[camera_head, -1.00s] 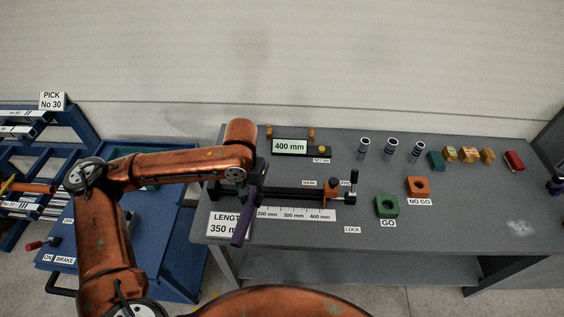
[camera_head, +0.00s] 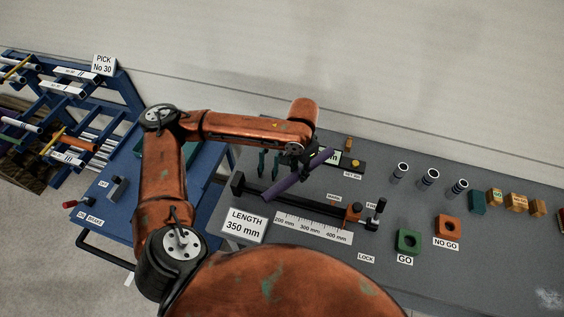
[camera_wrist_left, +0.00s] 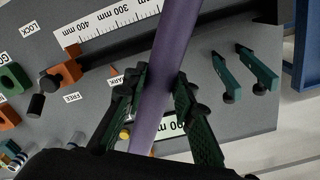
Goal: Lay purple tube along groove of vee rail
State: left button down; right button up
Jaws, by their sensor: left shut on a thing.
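The purple tube (camera_head: 284,187) is held in the air by my left gripper (camera_head: 300,166), over the bench. In the head view it slants from lower left to upper right, crossing the line of the rail. The black rail (camera_head: 318,207), which I take for the vee rail, lies behind the ruler with an orange stop (camera_head: 352,212) at its right end. In the left wrist view the green fingers of my left gripper (camera_wrist_left: 157,95) are closed on either side of the tube (camera_wrist_left: 168,55). The rail (camera_wrist_left: 215,25) passes behind the tube there. The groove itself cannot be made out. My right gripper is not in view.
A ruler (camera_head: 312,229) and a length sign (camera_head: 244,224) lie in front of the rail. Two dark green pieces (camera_wrist_left: 245,70) stand behind it. A green block (camera_head: 407,241), an orange block (camera_head: 447,228) and several metal cylinders stand to the right. A blue rack stands left.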

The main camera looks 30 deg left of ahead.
pick_arm(q)
jog(key=m+p, duration=0.1)
jog(key=p, duration=0.1)
jog(key=a+m+p, duration=0.1)
jog(key=m+p, duration=0.1)
jog(key=s+r+m+p, duration=0.1)
jog(key=p, duration=0.2)
jog(key=shift+a+r+m, duration=0.1)
jog(key=shift+a+m, duration=0.2)
jog(key=shift+m, duration=0.1)
jog(key=shift+s+a+f+m+p, duration=0.5)
jog(key=shift+f+m+p, duration=0.45)
jog(key=shift+f, duration=0.8)
jog(key=shift+s+a+f+m+p, duration=0.35)
jog(key=shift+a+f+m+p, duration=0.25)
jog(key=shift+f+m, duration=0.9)
jog(key=shift+s+a+f+m+p, duration=0.45)
jog(key=shift+f+m+p, duration=0.4)
jog(key=shift+f, duration=1.35)
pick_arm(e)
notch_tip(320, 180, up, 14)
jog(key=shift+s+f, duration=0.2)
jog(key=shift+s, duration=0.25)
